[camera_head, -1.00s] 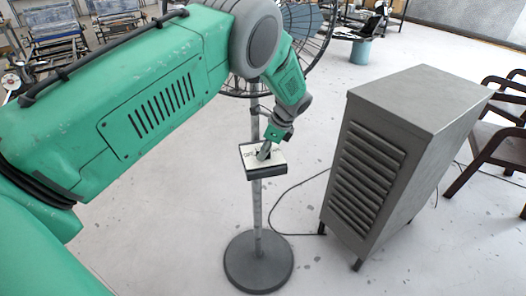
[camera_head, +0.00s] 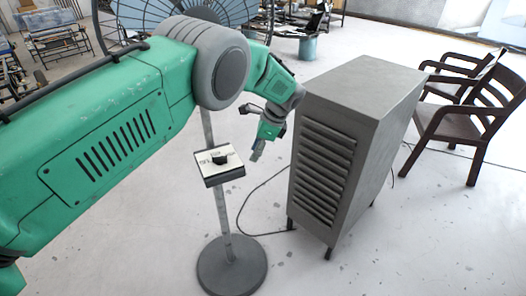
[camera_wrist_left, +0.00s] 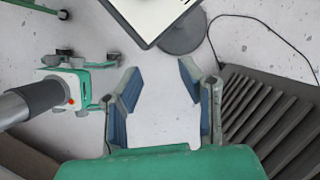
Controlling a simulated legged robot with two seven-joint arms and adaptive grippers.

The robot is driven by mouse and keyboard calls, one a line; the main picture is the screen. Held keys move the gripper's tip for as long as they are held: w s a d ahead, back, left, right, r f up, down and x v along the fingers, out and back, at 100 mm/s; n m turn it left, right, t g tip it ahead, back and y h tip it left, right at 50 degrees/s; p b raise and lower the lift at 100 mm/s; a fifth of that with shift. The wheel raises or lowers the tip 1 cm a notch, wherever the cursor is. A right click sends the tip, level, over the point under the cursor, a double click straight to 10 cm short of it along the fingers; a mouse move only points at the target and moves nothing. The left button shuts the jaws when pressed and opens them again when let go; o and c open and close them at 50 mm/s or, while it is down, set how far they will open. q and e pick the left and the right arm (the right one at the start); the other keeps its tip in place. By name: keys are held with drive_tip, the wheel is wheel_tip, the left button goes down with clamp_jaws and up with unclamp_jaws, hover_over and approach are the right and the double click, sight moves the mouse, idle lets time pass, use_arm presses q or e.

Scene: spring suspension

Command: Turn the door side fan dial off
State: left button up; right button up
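The fan's control box (camera_head: 220,166) has a white top with black markings too small to read surely. A black dial (camera_head: 221,158) stands on that top; I cannot tell which marking it points to. The box is fixed to the pole of the standing fan (camera_head: 233,262). My left gripper (camera_head: 257,150) is to the right of the box and apart from it. In the left wrist view its two fingers (camera_wrist_left: 158,88) are spread with nothing between them, and the box's edge (camera_wrist_left: 150,42) shows above them; the dial is out of that view.
A grey louvred cabinet (camera_head: 345,140) stands close to the right of my left gripper. Dark wooden chairs (camera_head: 470,120) are beyond it. A black cable (camera_head: 240,210) lies on the floor. Open floor lies in front of the cabinet.

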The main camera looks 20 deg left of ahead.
use_arm(q)
drive_tip(key=shift+w+d, duration=0.2)
drive_tip(key=shift+d, duration=0.35)
drive_tip(key=shift+w+d, duration=0.15)
drive_tip(key=shift+d, duration=0.35)
drive_tip(key=s+a+f+n+h+b, duration=0.1)
drive_tip(key=s+f+n+h+b, duration=0.15)
drive_tip(key=s+f, duration=0.85)
drive_tip(key=s+a+f+n+h+b, duration=0.1)
drive_tip(key=s+a+f+n+b, duration=0.2)
drive_tip(key=s+f, duration=0.8)
drive_tip(key=s+f+n+t+b, duration=0.2)
drive_tip(key=s+n, duration=0.6)
drive_tip(key=s, duration=1.4)
drive_tip(key=h+b, duration=0.1)
drive_tip(key=b, duration=0.1)
drive_tip(key=shift+d+b, duration=0.25)
drive_tip(key=shift+b, duration=0.05)
drive_tip(key=shift+n, duration=0.25)
